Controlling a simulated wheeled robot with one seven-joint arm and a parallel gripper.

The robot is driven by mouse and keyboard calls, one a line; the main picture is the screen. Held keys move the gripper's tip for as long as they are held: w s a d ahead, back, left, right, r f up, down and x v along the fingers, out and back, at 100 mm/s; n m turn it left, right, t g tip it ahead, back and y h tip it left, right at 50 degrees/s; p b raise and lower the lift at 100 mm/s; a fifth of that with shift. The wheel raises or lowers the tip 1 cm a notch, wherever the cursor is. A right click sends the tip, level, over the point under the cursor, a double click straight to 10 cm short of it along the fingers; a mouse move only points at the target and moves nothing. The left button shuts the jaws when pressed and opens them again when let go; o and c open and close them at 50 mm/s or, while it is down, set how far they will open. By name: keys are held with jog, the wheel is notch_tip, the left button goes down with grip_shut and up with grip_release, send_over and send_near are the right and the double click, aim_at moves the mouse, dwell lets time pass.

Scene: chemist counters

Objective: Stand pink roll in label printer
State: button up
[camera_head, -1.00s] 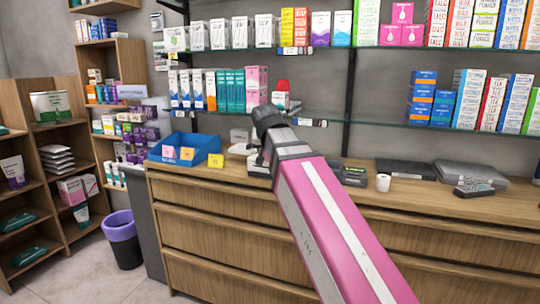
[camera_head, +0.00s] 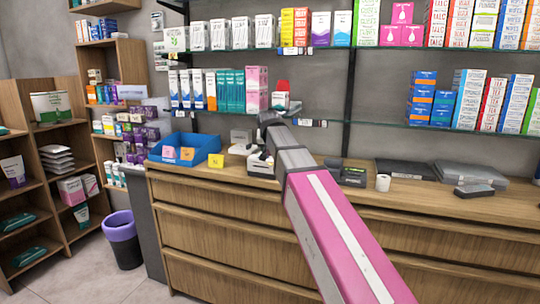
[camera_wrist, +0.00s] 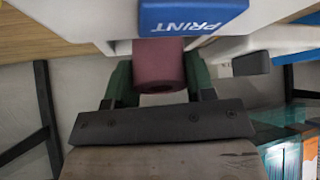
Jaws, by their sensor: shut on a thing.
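The pink roll (camera_wrist: 160,66) is between the green-padded fingers of my gripper (camera_wrist: 158,82) in the wrist view. My gripper is shut on it. The far end of the roll meets the white label printer (camera_wrist: 120,18), by its blue panel marked PRINT (camera_wrist: 192,14). The panel hides part of the roll, and I cannot tell whether the roll rests in the printer. In the head view the printer (camera_head: 262,169) is a small white and dark box on the wooden counter, just below my gripper. The roll cannot be made out there.
A blue bin (camera_head: 183,148) and a yellow card (camera_head: 216,160) stand left of the printer. A dark device (camera_head: 352,176) and a white paper roll (camera_head: 383,182) stand to the right. A glass shelf (camera_head: 440,124) with several boxes hangs above the counter.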

jog(key=shift+w+f, duration=0.15)
jog(key=shift+f, duration=0.35)
jog(key=shift+w+f, duration=0.15)
jog(key=shift+f, duration=0.35)
jog(key=shift+w+r+g, duration=0.15)
jog(key=shift+g, duration=0.15)
jog(key=shift+w+r+g, duration=0.1)
jog(key=shift+w+g, duration=0.05)
jog(key=shift+g, duration=0.55)
jog(key=shift+w+g, duration=0.15)
jog(key=shift+g, duration=0.55)
jog(key=shift+s+f, duration=0.2)
jog(key=shift+f, duration=0.65)
jog(key=shift+f, duration=0.25)
jog(key=o, duration=0.6)
jog(key=shift+f, duration=0.1)
jog(key=shift+o, duration=0.2)
